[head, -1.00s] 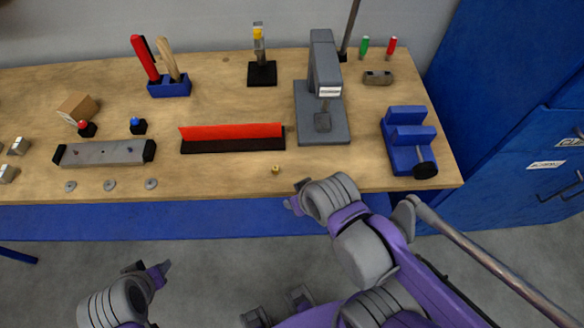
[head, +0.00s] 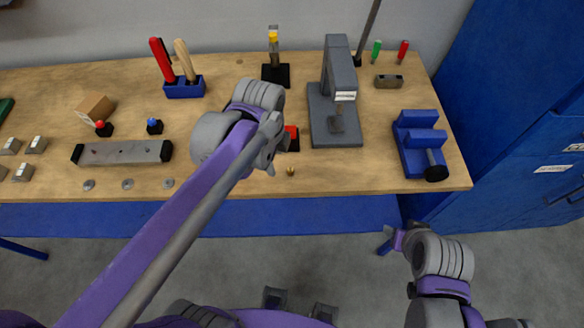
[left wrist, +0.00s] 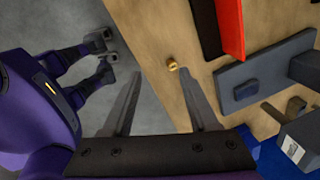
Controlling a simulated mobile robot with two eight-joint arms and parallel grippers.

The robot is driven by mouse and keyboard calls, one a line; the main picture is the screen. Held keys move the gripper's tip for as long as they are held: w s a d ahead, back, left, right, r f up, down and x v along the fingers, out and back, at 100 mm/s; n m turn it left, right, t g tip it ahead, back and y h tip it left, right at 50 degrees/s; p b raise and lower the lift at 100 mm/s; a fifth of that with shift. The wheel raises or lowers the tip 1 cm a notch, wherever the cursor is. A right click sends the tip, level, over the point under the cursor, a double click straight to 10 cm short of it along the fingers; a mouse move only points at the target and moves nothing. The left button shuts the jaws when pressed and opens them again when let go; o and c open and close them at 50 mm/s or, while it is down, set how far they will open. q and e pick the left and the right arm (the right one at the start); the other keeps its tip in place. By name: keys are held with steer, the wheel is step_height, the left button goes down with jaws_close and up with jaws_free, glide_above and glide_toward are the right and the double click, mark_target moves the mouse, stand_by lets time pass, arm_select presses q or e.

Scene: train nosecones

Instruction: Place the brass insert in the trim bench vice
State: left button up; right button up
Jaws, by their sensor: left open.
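The small brass insert (head: 291,171) stands on the wooden bench near its front edge. It also shows in the left wrist view (left wrist: 172,65), just beyond the tip of the right-hand finger. My left gripper (head: 277,157) is open and empty, above the bench close to the insert and apart from it. Its two fingers also show in the left wrist view (left wrist: 150,73). The blue bench vice (head: 418,145) stands at the right end of the bench. My right gripper (head: 389,243) is in front of the bench, low and right; its jaws are too small to read.
A grey press (head: 337,95) stands between the insert and the vice. A grey bar fixture (head: 122,152) and several washers lie to the left. The bench front is clear between insert and vice.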

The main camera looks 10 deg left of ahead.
arm_select(q)
steer(key=w+d+r+m+g, duration=0.1)
steer(key=w+d+r+m, duration=0.1)
steer(key=w+m, duration=0.35)
steer(key=m, duration=0.3)
glide_above(291, 170)
steer(key=w, duration=0.1)
steer(key=shift+g, duration=0.3)
steer(key=f, duration=0.6)
steer(key=shift+a, duration=0.2)
steer(key=shift+s+d+f, duration=0.1)
steer(key=shift+s+f, duration=0.15)
steer(key=shift+f, duration=1.05)
steer(key=shift+s+f, duration=0.2)
steer(key=shift+f, duration=1.05)
jaws_close()
